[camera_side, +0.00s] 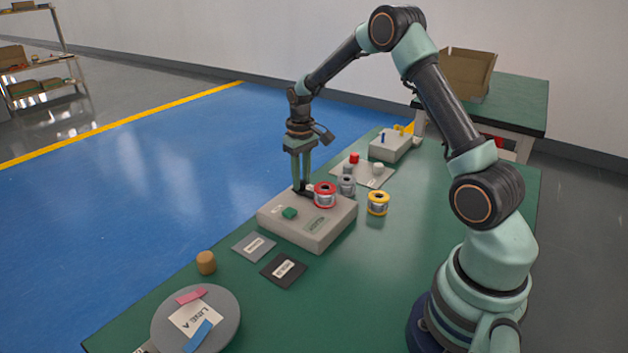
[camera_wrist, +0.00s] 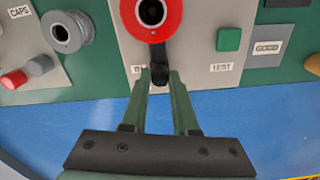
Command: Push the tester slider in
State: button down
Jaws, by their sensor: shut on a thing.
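The tester is a light grey box (camera_side: 322,230) on the green table, with a green button (camera_side: 289,213) on top. The button also shows in the wrist view (camera_wrist: 228,40), above a TEST label. A red-rimmed spool (camera_side: 325,195) stands on the tester; in the wrist view (camera_wrist: 150,12) its dark centre hole shows. A black piece that looks like the slider (camera_wrist: 159,52) sticks out below the spool. My gripper (camera_side: 302,186) points down at the tester's far edge. Its fingertips (camera_wrist: 160,78) are closed on the black piece. A label beside it is partly hidden by a finger.
A grey spool (camera_side: 347,185) and a yellow spool (camera_side: 378,203) stand close beside the tester. A caps plate (camera_side: 366,172) and another grey box (camera_side: 391,149) lie behind. Two flat plates (camera_side: 254,247) (camera_side: 284,270), a wooden peg (camera_side: 206,262) and a round grey disc (camera_side: 226,328) are in front.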

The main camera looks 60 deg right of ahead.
aim_at(303, 181)
jog(key=shift+s, duration=0.2)
jog(key=c, duration=0.7)
grip_release()
notch_tip(303, 181, up, 12)
jog(key=shift+r, duration=0.1)
